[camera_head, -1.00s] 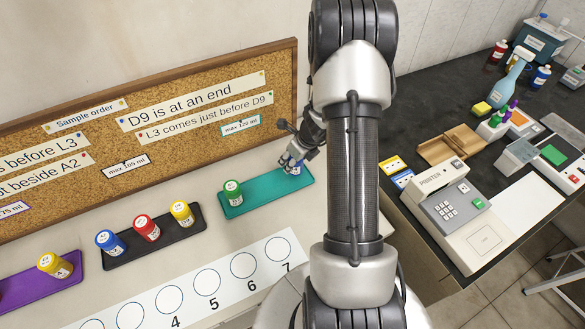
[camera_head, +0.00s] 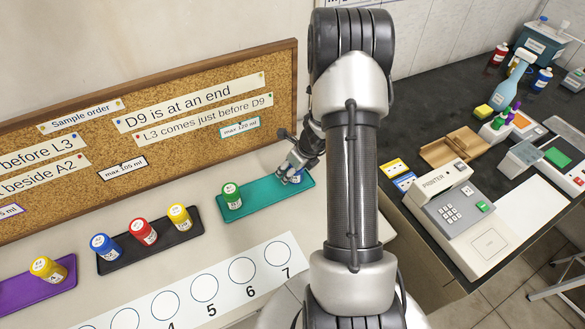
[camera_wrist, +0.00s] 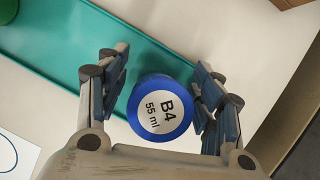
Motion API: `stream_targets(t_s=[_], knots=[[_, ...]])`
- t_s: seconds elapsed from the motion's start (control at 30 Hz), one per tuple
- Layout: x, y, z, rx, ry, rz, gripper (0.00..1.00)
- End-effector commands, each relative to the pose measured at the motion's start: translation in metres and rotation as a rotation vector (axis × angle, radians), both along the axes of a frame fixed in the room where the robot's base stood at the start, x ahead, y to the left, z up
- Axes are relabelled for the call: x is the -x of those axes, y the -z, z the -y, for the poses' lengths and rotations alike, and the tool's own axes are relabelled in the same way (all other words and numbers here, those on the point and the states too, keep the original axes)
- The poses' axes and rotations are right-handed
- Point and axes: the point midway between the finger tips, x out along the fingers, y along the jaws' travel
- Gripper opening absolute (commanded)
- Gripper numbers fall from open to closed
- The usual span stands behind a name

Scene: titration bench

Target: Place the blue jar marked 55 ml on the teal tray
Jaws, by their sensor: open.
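The blue jar (camera_wrist: 160,107), with "B4 55 ml" on its lid, stands at the right end of the teal tray (camera_head: 262,196). In the head view it is mostly hidden by my gripper (camera_head: 291,172). In the wrist view the open fingers of my gripper (camera_wrist: 162,88) are on either side of the jar, with a narrow gap visible at the left finger. The tray also shows in the wrist view (camera_wrist: 60,75).
A green jar (camera_head: 231,195) stands at the tray's left end. A black tray (camera_head: 122,262) holds blue, red and yellow jars; a purple tray (camera_head: 20,297) holds a yellow jar. A numbered strip (camera_head: 222,301) lies in front. The cork board (camera_head: 200,140) stands behind.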

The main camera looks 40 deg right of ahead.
Motion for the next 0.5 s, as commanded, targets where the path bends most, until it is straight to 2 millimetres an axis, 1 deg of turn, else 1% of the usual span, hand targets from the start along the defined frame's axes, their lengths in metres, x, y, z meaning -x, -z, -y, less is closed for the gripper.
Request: stream_targets(t_s=[0.17, 0.27, 0.37, 0.5], knots=[[0.000, -0.001, 0.000, 0.000, 0.000, 0.000, 0.60], [0.000, -0.006, 0.000, 0.000, 0.000, 0.000, 0.60], [0.006, -0.022, 0.001, 0.000, 0.001, 0.002, 0.60], [0.017, -0.052, 0.002, 0.001, 0.002, 0.002, 0.60]])
